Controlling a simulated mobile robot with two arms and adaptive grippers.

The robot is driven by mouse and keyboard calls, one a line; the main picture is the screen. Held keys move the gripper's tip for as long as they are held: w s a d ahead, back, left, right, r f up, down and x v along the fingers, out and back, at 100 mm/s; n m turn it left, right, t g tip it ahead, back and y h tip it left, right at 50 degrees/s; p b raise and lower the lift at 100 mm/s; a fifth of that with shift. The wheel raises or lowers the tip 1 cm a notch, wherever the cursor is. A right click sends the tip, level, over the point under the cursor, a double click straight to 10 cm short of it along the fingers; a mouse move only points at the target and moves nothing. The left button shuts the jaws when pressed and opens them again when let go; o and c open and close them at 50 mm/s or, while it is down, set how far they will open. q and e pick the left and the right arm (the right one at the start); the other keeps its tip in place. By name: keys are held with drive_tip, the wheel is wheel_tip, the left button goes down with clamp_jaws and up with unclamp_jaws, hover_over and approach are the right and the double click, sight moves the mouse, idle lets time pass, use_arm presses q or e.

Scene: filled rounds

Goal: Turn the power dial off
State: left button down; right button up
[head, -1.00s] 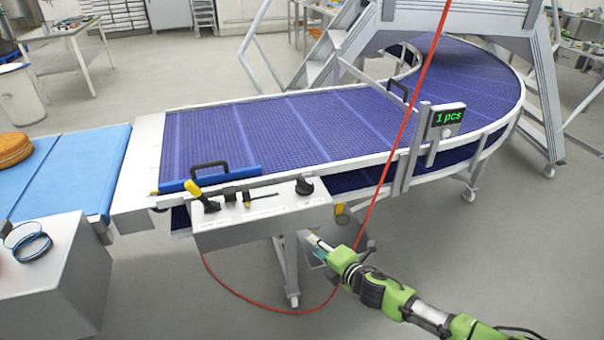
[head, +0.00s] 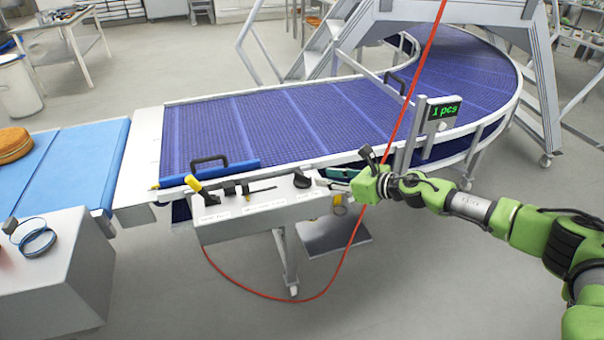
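The power dial (head: 302,180) is a black round knob at the right end of the grey control panel (head: 262,222) on the conveyor's near side. Small labels run along the panel's front, too small to read. My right gripper (head: 326,178) is just right of the dial, its tip pointing left toward it. A small gap seems to lie between them; I cannot tell whether they touch. The fingers are small and seen from the side, so their opening is unclear. My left gripper is not in view.
The panel also carries a yellow-handled lever (head: 200,190) and a black switch (head: 230,188). A red cable (head: 404,125) hangs down past my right arm. A display (head: 445,111) reading "1 pcs" stands beside the purple conveyor (head: 270,125).

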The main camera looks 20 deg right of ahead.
sight(304, 174)
drive_tip(key=b+x, duration=0.1)
drive_tip(key=x, duration=1)
clamp_jaws()
